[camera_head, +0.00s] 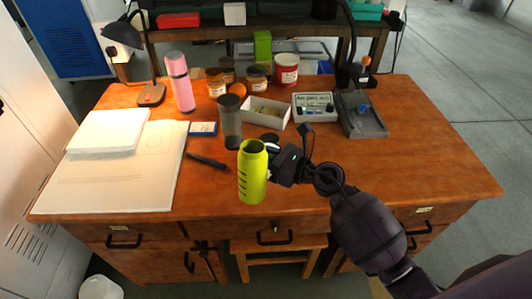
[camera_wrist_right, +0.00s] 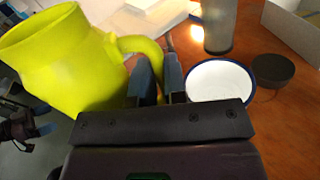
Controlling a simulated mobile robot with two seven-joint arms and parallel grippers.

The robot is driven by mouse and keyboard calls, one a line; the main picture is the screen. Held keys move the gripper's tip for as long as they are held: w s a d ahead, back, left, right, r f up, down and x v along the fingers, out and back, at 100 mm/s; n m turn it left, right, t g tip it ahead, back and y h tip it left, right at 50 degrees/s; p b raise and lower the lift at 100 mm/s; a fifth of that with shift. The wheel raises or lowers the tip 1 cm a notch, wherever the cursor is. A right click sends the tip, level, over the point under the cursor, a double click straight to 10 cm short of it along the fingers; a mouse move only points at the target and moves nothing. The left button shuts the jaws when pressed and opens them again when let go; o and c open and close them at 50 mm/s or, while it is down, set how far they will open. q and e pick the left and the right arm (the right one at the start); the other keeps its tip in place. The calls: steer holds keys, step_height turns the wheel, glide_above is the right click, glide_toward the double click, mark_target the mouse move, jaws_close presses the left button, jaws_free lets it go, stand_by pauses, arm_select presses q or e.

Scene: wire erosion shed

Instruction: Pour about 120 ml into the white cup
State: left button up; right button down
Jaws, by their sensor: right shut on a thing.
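A yellow-green jug (camera_head: 252,175) is held near the front of the desk and looks about upright in the head view. My right gripper (camera_head: 280,165) is shut on its handle, which shows between the fingers in the right wrist view (camera_wrist_right: 145,50). The jug's contents cannot be seen. The white cup (camera_wrist_right: 220,82), with a dark blue rim, stands on the desk beside the gripper in the right wrist view. It looks empty. In the head view the cup is mostly hidden behind my gripper.
A grey tumbler (camera_head: 230,128) and a dark round disc (camera_wrist_right: 272,70) are close to the cup. Behind are an open box (camera_head: 284,121), a pink bottle (camera_head: 180,85) and jars. A black pen (camera_head: 207,161) lies left. The front right desktop is clear.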

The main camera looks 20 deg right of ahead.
steer(key=shift+r+n+b, duration=0.3)
steer(key=shift+r+n, duration=0.05)
steer(key=shift+n, duration=0.35)
stand_by(0.3)
stand_by(0.8)
stand_by(0.6)
stand_by(0.4)
